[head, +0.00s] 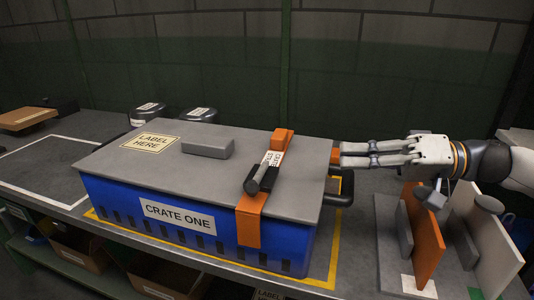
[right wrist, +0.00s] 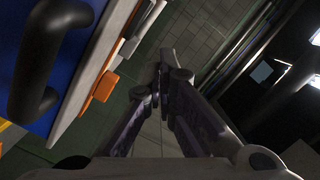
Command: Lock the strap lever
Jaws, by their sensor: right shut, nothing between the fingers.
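A blue crate (head: 120,210) with a grey lid stands on the bench, marked CRATE ONE. An orange strap (head: 249,220) runs over its right part and down the front. The dark strap lever (head: 262,180) lies on top of the strap, beside a white printed label. My right gripper (head: 345,154) is at the right edge of the lid, shut and empty, its fingers pointing left. In the right wrist view the shut fingertips (right wrist: 163,75) are beside the crate, apart from its black handle (right wrist: 45,60). My left gripper is not in view.
A grey block (head: 208,148) and a LABEL HERE patch (head: 151,142) are on the lid. Orange and white upright panels (head: 425,240) stand at the right, below my right arm. Two dark round containers (head: 198,115) stand behind the crate. The bench at the left is mostly clear.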

